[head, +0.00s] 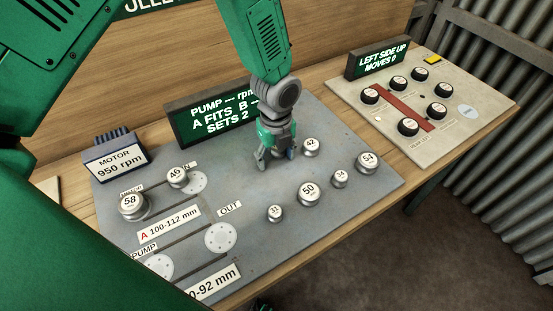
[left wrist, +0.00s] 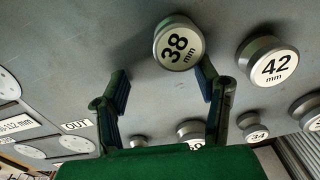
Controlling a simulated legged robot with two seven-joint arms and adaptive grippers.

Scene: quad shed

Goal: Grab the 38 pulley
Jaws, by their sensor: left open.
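The 38 pulley (left wrist: 178,45) is a short silver cylinder with "38 mm" on its pale top, standing on the grey panel. In the left wrist view it lies just beyond the fingertips, nearer the right finger. In the head view it is hidden by my left gripper. My left gripper (head: 275,157) points down low over the panel, just left of the 42 pulley (head: 311,146). In the left wrist view my left gripper (left wrist: 163,84) is open, with only bare panel between its fingers. My right gripper is not in view.
Pulleys 50 (head: 308,194), 31 (head: 275,213) and 54 (head: 367,162) stand to the right and front. Pulleys 58 (head: 131,204) and 46 (head: 177,176) sit at left. A green display (head: 210,120) stands behind. A knob panel (head: 425,100) is at far right.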

